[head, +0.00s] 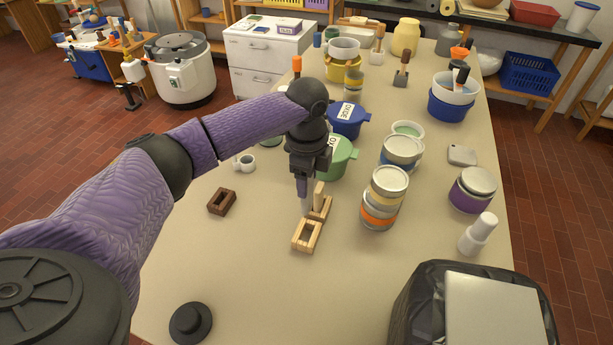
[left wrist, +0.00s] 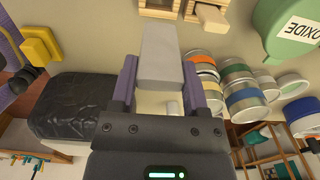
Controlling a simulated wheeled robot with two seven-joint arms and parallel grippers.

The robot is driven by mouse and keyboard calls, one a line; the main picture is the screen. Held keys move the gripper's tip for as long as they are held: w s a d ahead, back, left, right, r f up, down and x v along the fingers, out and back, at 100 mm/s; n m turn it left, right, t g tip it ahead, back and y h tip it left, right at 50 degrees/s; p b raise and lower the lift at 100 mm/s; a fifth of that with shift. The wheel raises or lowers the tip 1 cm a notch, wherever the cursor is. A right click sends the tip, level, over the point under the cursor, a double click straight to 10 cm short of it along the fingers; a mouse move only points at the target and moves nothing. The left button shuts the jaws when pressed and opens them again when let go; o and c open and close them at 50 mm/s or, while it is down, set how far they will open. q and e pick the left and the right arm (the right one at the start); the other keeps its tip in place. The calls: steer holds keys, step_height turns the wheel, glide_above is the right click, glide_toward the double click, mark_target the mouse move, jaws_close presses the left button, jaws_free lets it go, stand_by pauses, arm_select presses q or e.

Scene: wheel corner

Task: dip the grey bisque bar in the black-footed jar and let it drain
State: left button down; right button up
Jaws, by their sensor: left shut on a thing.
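My left gripper (head: 304,190) is shut on the grey bar (left wrist: 161,58), which points away from the fingers in the left wrist view. In the head view the bar (head: 305,207) hangs down just left of a pale wooden holder (head: 306,236). Whether its lower end touches anything cannot be told. Stacked jars with yellow and orange bands (head: 381,198), a blue-banded jar (head: 401,153) and a purple-banded jar (head: 472,190) stand to the right. I cannot make out which jar has a black foot. My right gripper is not in view.
A tan bar (head: 319,194) stands by the wooden holder. Green (head: 338,158) and blue (head: 348,119) lidded tubs stand just behind my gripper. A dark wooden frame (head: 222,202) and a black knobbed disc (head: 191,322) lie left. The front middle of the table is clear.

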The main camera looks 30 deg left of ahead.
arm_select(q)
step_height(320, 180, up, 6)
steer(key=p, duration=0.6)
steer(key=shift+f, duration=0.2)
